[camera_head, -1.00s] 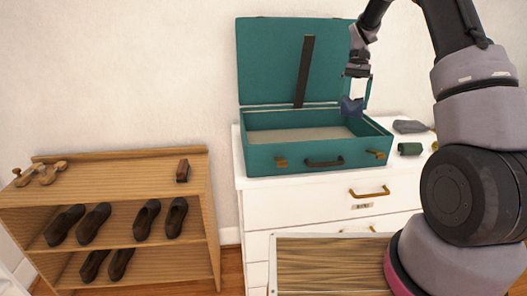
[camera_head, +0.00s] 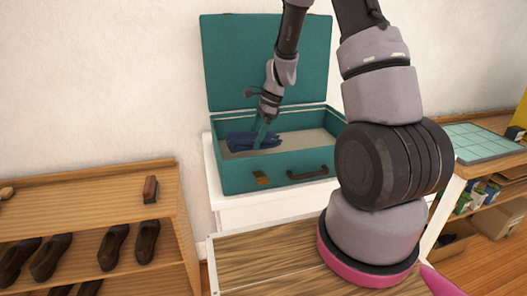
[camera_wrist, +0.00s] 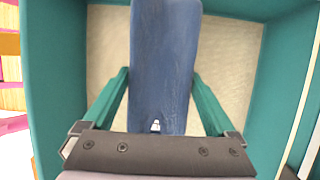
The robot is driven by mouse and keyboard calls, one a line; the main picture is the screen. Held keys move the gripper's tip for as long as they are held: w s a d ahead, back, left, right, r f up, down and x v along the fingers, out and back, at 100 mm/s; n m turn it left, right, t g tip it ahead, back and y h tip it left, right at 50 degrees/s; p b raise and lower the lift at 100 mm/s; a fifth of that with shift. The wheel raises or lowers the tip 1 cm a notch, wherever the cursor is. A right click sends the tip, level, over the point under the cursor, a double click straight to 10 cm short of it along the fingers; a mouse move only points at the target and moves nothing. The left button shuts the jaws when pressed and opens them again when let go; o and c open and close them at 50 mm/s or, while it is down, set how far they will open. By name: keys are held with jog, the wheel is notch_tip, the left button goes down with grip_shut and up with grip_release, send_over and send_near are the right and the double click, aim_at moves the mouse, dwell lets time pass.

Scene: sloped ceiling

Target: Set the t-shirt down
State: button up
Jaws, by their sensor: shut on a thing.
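The t-shirt is a dark blue folded bundle (camera_head: 250,140) inside the open teal suitcase (camera_head: 265,178), toward its left side. In the wrist view the t-shirt (camera_wrist: 165,70) lies lengthwise between the two teal fingers of my gripper (camera_wrist: 162,100). My gripper (camera_head: 262,132) reaches down into the suitcase and is shut on the t-shirt. In the wrist view the beige suitcase floor (camera_wrist: 228,65) shows on both sides of the cloth. I cannot tell whether the cloth touches the floor.
The suitcase stands on a white dresser (camera_head: 245,213), its lid (camera_head: 240,60) upright at the back. A wooden shelf (camera_head: 100,195) with dark shoes and a brush (camera_head: 151,188) is at left. The suitcase's right half looks clear.

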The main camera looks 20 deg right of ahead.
jog(key=shift+f, duration=2.95)
jog(key=shift+f, duration=0.1)
jog(key=o, duration=1.2)
jog(key=shift+c, duration=0.2)
jog(key=v, duration=1.2)
jog(key=s+r+n+t, duration=0.2)
jog(key=s+r+n, duration=0.1)
jog(key=r, duration=0.7)
jog(key=s+r+n+t+h, duration=0.2)
jog(key=s+r+n+t, duration=0.3)
jog(key=s+r+n, duration=0.5)
jog(key=s+d+r, duration=0.1)
jog(key=s+r, duration=0.5)
jog(key=s, duration=0.3)
jog(key=shift+s+r+n, duration=0.2)
jog(key=shift+s+n, duration=0.15)
jog(key=shift+n, duration=0.05)
